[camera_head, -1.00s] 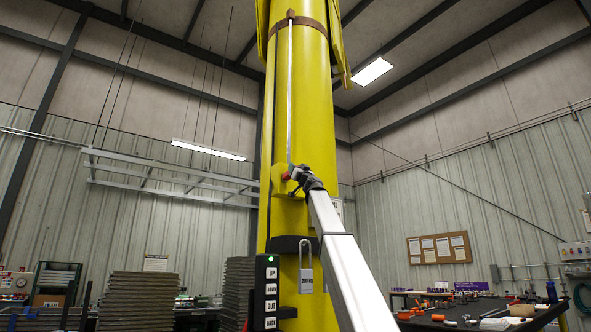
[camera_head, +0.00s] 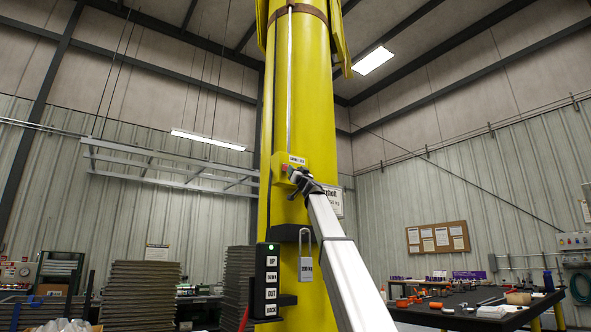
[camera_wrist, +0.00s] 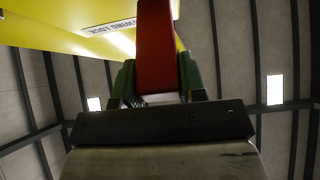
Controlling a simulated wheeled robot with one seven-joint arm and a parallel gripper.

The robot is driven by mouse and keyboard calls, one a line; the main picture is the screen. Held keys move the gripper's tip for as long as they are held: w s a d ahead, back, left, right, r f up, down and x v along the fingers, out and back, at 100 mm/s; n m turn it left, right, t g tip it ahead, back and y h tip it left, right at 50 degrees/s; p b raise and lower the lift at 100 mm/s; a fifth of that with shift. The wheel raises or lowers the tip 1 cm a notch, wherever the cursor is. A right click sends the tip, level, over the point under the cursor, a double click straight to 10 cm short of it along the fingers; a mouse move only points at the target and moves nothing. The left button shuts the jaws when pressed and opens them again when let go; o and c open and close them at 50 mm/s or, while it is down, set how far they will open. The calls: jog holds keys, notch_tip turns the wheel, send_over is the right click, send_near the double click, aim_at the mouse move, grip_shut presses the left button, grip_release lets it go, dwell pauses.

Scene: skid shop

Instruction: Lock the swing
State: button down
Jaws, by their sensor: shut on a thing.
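The yellow swing lock box (camera_head: 281,161) sits on the tall yellow column (camera_head: 313,110) in the head view. Its label (camera_wrist: 113,25) reads "SWING LOCK" in the wrist view, upside down. A red handle (camera_wrist: 156,50) reaches from the box toward my palm. In the head view only a small red part (camera_head: 284,169) shows beside the fingers. My gripper (camera_head: 294,178) is at the front of the box. In the wrist view the green fingers of my gripper (camera_wrist: 157,85) are shut on the red handle, one on each side. The handle's pivot is hidden.
A black control box (camera_head: 267,283) with UP, DOWN, OUT and BACK labels is mounted low on the column. A tool bench (camera_head: 450,312) is at right, and stacked grey slabs (camera_head: 143,292) at left. Space around the box is clear.

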jog(key=shift+w+f, duration=0.1)
jog(key=shift+f, duration=0.25)
jog(key=shift+a, duration=0.1)
jog(key=c, duration=0.7)
grip_release()
jog(key=v, duration=1)
jog(key=shift+s+f, duration=0.25)
jog(key=shift+f, duration=0.05)
